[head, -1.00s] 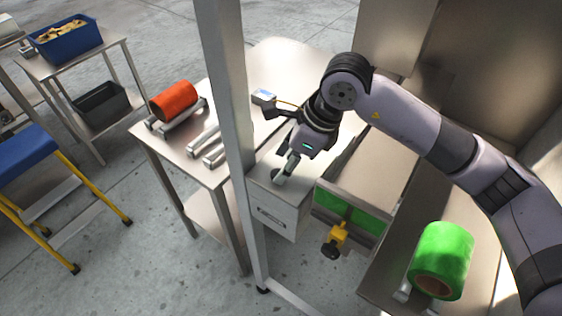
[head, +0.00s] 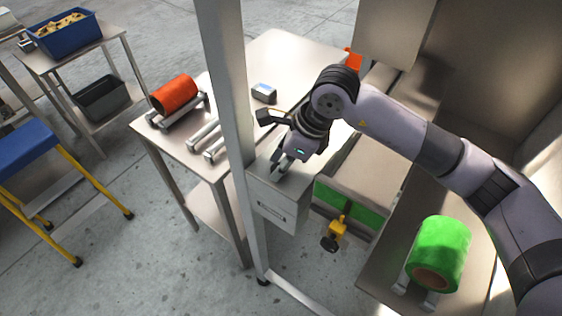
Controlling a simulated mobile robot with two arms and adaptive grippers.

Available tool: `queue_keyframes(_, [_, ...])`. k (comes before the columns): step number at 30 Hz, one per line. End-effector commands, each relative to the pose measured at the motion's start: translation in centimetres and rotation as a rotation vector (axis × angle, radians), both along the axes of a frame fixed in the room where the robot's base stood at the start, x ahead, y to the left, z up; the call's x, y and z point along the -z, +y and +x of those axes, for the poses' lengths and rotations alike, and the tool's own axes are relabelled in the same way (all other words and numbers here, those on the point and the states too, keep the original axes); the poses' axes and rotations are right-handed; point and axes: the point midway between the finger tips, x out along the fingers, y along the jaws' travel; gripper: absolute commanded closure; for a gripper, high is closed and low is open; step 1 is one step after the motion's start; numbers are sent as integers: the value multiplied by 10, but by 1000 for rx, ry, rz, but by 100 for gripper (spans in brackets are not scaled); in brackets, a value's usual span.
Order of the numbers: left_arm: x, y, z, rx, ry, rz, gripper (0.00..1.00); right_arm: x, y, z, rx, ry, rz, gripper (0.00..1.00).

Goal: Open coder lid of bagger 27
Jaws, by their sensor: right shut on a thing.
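The coder is a grey metal box (head: 277,211) with a slotted front plate, just right of the upright post. Its lid (head: 262,170) is the metal panel on top, partly hidden by my right gripper. My right gripper (head: 281,170) reaches down to the lid and is shut on its knob; the fingers cover the knob. How far the lid stands open cannot be told clearly. My left gripper is not in view.
A grey post (head: 228,110) stands close left of the box. A yellow clamp with a black knob (head: 333,237) and a green film roll (head: 439,250) are to the right. An orange roll (head: 174,94) lies on the steel table (head: 290,55) at left.

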Motion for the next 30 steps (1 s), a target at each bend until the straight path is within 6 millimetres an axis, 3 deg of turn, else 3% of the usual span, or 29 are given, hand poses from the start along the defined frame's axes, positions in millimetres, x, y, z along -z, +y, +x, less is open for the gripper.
queue_keyframes(9, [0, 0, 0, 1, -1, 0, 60, -1, 0, 1, 2, -1, 0, 100])
queue_keyframes(23, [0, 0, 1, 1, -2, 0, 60, -2, -1, 1, 2, 3, 4, 100])
queue_keyframes(30, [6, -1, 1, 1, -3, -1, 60, -12, -3, 2, 4, 59, 47, 100])
